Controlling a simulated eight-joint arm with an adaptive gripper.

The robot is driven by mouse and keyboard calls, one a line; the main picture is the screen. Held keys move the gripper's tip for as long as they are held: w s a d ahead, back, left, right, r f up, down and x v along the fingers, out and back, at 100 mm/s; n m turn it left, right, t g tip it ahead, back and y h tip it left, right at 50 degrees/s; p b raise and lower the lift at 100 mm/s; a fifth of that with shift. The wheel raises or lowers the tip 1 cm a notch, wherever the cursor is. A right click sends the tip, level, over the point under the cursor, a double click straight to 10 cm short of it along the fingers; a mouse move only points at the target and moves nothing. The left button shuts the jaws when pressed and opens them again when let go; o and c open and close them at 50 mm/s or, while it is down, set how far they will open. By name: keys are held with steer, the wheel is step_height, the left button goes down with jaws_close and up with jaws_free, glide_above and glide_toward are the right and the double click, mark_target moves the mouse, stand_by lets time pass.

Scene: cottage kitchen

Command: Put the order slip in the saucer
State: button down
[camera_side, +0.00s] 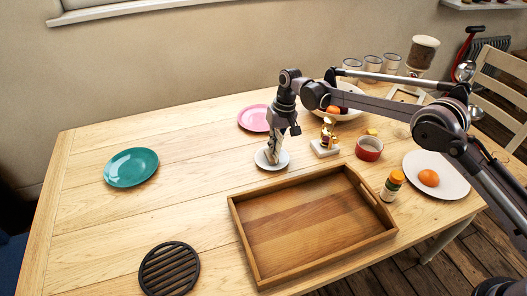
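A small white saucer (282,163) lies on the table, left of the middle of the work area. My gripper (272,156) points down right over it, with its fingertips at or just above the saucer. A pale, narrow piece shows between or beside the fingers; it may be the order slip, but it is too small to tell. I cannot see whether the fingers are shut on it or whether it touches the saucer. No order slip is clearly visible elsewhere.
A wooden tray (237,218) is in front of the saucer. A figurine on a white base (325,149), a red ramekin (369,149) and an orange-capped jar (392,186) stand to the right. A pink plate (252,118) is behind.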

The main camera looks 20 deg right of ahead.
steer(key=shift+f, duration=0.35)
steer(key=c, duration=1.5)
jaws_free()
